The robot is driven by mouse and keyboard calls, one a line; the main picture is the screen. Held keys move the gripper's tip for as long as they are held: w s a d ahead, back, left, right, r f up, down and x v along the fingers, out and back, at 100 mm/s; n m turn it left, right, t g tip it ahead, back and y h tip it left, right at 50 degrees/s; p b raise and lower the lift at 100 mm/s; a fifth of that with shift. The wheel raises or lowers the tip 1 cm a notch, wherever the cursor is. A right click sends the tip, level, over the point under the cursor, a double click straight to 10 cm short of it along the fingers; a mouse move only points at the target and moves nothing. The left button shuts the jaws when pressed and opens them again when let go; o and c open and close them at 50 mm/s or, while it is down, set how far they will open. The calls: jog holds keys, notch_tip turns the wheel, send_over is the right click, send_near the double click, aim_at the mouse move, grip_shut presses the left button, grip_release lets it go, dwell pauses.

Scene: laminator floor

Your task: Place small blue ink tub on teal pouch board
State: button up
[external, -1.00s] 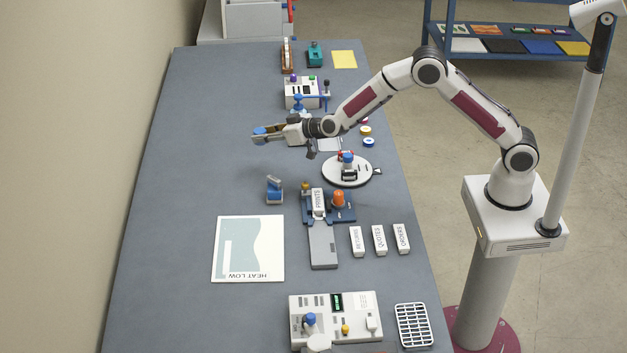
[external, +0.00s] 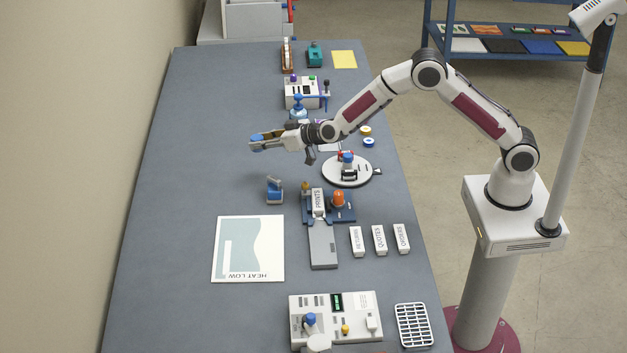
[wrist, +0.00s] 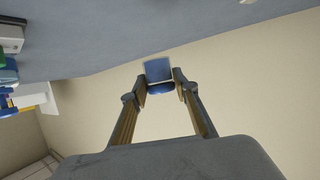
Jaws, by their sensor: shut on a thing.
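My gripper (external: 262,142) is shut on a small blue tub and holds it in the air above the far-left part of the bench. The blue tub (wrist: 158,72) sits between the two fingertips in the wrist view, and it also shows at the gripper tip in the external view (external: 257,149). The fingers hide its sides. A flat white board with a pale teal pattern, marked HEAT LOW (external: 232,272), lies on the bench nearer the camera, apart from the gripper. It is the only teal board I can make out.
A blue stapler-like tool (external: 274,190) stands between the gripper and the board. A blue fixture (external: 343,213) with a PRINTS block is right of it. A round white turntable (external: 333,174) stands beyond. The bench's left side (external: 180,200) is clear.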

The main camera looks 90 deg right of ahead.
jog(key=w+a+r+n+t+y, duration=0.1)
jog(key=w+a+n+y, duration=0.15)
jog(key=a, duration=0.55)
jog(key=w+a+n+t+y, duration=0.1)
jog(key=w+a+n+y, duration=0.15)
jog(key=a, duration=0.55)
jog(key=n+g+y, duration=0.1)
jog(key=n+y, duration=0.3)
jog(key=y, duration=0.1)
send_over(244, 246)
jog(key=shift+r, duration=0.15)
jog(key=shift+d, duration=0.1)
jog(key=shift+f, duration=3.15)
jog(key=shift+f, duration=0.15)
jog(key=shift+f, duration=1.75)
jog(key=shift+f, duration=0.1)
